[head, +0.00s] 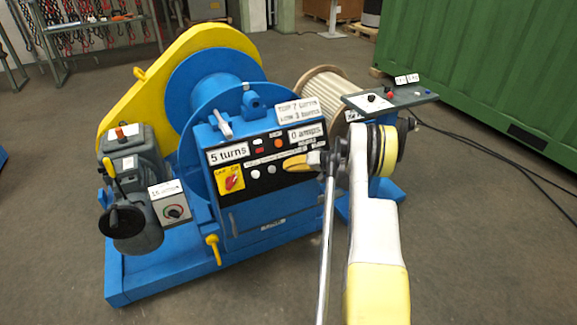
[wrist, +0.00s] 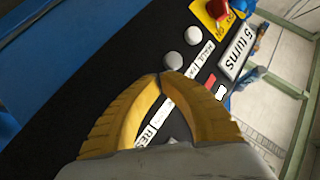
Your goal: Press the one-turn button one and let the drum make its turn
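The blue drum (head: 205,78) stands behind the control box, with a yellow guard on its far side. The black control panel (head: 243,185) carries a row of round pale buttons. Two show in the wrist view, a far button (wrist: 192,36) and a nearer button (wrist: 172,60). Labels run beside them, partly covered, so I cannot tell which button is the one-turn one. My gripper (head: 290,163) is at the right of the button row. In the wrist view my gripper (wrist: 162,78) has its yellow fingertips together, empty, just beside the nearer button; contact is unclear.
Displays read "5 turns" (head: 228,153) and "0 amps" (head: 307,134). A red switch (head: 231,182) on a yellow plate sits left of the buttons. A grey motor (head: 133,165), a rope reel (head: 325,95) and a small console (head: 390,97) stand around. A green container (head: 480,60) closes the right.

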